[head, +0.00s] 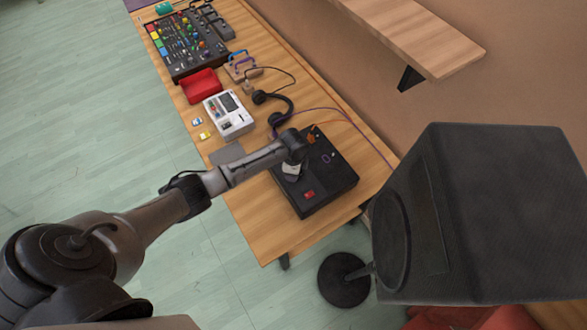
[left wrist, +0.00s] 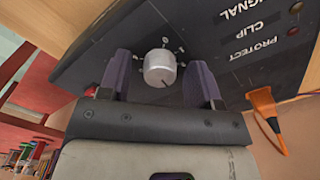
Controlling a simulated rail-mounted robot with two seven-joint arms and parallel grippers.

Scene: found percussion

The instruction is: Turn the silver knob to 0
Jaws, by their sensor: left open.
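The silver knob (left wrist: 160,69) sits on the sloped face of a black box (left wrist: 236,65), with white scale marks around it, one of them reading 0. A dark pointer line shows on the knob's lower part. My left gripper (left wrist: 160,82) is open, with one purple-grey finger on each side of the knob and gaps visible between them. In the head view my left gripper (head: 292,172) is over the black box (head: 325,190), and the arm hides the knob. My right gripper is in neither view.
Headphones (head: 274,118), a white device (head: 229,114), a red case (head: 201,85) and a mixer (head: 185,45) lie further back on the wooden table (head: 258,215). An orange plug (left wrist: 262,98) and cable are beside the box. A large black speaker (head: 480,200) stands at right.

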